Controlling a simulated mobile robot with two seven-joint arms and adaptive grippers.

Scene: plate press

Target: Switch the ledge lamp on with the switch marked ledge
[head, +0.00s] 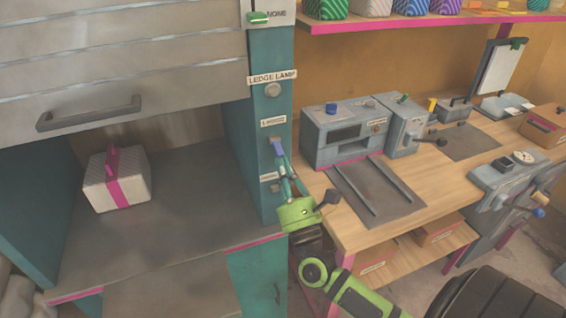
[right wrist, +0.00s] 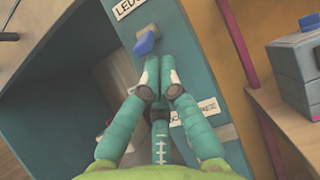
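The ledge switch, a blue lever (head: 278,148) on a grey base, sits under a label (head: 272,122) on the teal post; the label is partly cut off in the right wrist view, where the blue lever (right wrist: 147,42) also shows. Above it is a round grey lamp (head: 272,90), looking unlit, under a LEDGE LAMP sign (head: 271,77). My right gripper (head: 282,160) is at the post, its fingertips just below the lever. In the right wrist view its fingers (right wrist: 158,64) are together with nothing between them. I cannot tell whether they touch the lever. My left gripper is not in view.
A second switch (head: 270,188) under a lower label (head: 268,176) is partly hidden behind my right gripper. Left of the post is a bay with a white box with a pink ribbon (head: 136,187). Right is a wooden bench (head: 320,200) with grey machines (head: 345,135).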

